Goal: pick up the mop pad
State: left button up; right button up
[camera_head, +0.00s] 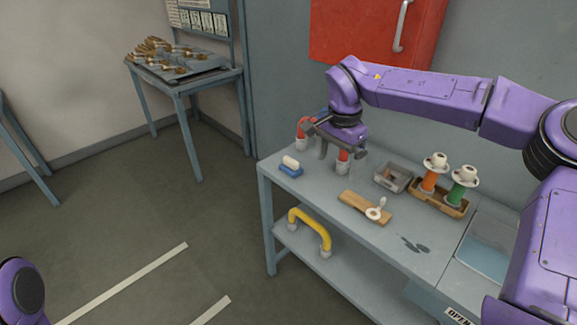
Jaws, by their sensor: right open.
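A small blue pad (291,171) with a cream-coloured block (291,162) on it lies at the left end of the grey workbench top (330,183). It is the nearest match to a mop pad, but I cannot be sure. My right gripper (341,155) points down over the back left of the bench, to the right of the pad and apart from it. Its jaws are open. A red piece with a grey foot (342,167) shows between or just behind the fingers; I cannot tell if they touch. My left gripper is out of view.
A similar red piece (302,140) stands just left of the gripper. A grey tray (393,177), a wooden block with a white ring (365,207) and a wooden rack (440,200) with orange and green cylinders stand to the right. A yellow handle (310,228) is on the lower shelf.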

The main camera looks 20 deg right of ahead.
aim_at(290, 166)
jog(key=i, duration=0.95)
